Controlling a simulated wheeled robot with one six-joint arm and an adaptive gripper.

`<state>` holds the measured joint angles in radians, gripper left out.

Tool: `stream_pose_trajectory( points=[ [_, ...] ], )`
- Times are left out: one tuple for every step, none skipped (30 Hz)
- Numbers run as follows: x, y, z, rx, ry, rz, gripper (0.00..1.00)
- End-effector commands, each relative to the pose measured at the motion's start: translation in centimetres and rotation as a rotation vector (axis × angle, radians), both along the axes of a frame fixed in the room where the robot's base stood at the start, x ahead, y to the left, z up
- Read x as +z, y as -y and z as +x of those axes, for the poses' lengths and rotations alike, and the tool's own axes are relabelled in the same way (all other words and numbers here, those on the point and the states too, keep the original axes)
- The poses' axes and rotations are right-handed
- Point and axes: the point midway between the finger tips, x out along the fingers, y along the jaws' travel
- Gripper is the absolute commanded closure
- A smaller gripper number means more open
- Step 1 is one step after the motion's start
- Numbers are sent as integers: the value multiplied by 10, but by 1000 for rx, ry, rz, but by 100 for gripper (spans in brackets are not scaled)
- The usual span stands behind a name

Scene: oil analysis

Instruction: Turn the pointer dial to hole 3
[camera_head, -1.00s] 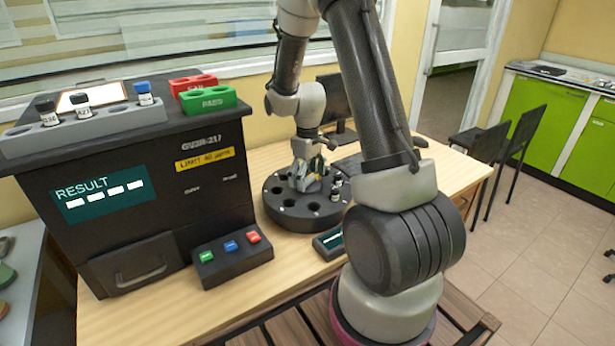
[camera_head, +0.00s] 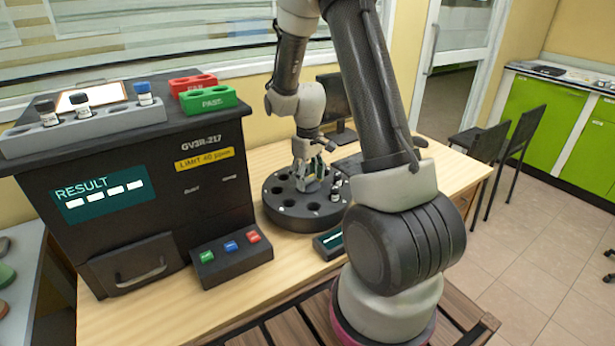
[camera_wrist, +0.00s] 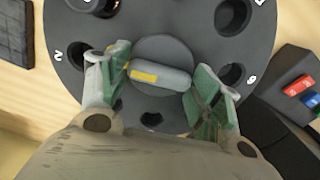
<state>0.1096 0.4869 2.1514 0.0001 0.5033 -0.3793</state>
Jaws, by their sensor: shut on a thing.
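The pointer dial (camera_wrist: 162,76) is a grey bar on a round hub with a yellow mark near its left end, in the wrist view. It sits at the middle of the black round carousel (camera_wrist: 180,25), which has several holes and white numbers. My gripper (camera_wrist: 162,78) is shut on the bar, with green-padded fingers at its two ends. The yellow-marked end points left, toward the side with a number that looks like 2. In the head view my gripper (camera_head: 313,173) is down over the carousel (camera_head: 285,218); the dial is mostly hidden there.
A vial (camera_head: 336,188) stands in a carousel hole. Left of it is a black analyser (camera_head: 200,195) with a RESULT screen and a button box (camera_head: 232,262). A small display box (camera_head: 328,243) stands in front of the carousel, and a monitor (camera_head: 338,98) behind.

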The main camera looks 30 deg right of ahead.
Motion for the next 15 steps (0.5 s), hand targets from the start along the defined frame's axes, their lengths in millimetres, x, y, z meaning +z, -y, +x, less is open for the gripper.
stream_pose_trajectory(
  points=[
    [0, 0, 0, -33, 0, 0, 60],
    [0, 0, 0, -58, 0, 0, 60],
    [0, 0, 0, -91, 0, 0, 60],
    [0, 0, 0, -117, 0, 0, 60],
    [0, 0, 0, -143, 0, 0, 60],
    [0, 0, 0, -178, 0, 0, 60],
    [0, 0, 0, -204, 0, 0, 60],
    [0, 0, 0, -229, 0, 0, 60],
    [0, 0, 0, -263, 0, 0, 60],
    [0, 0, 0, -288, 0, 0, 60],
    [0, 0, 0, -313, 0, 0, 60],
    [0, 0, 0, -344, 0, 0, 60],
    [0, 0, 0, -368, 0, 0, 60],
    [0, 0, 0, -390, 0, 0, 60],
    [0, 0, 0, -418, 0, 0, 60]
  ],
)
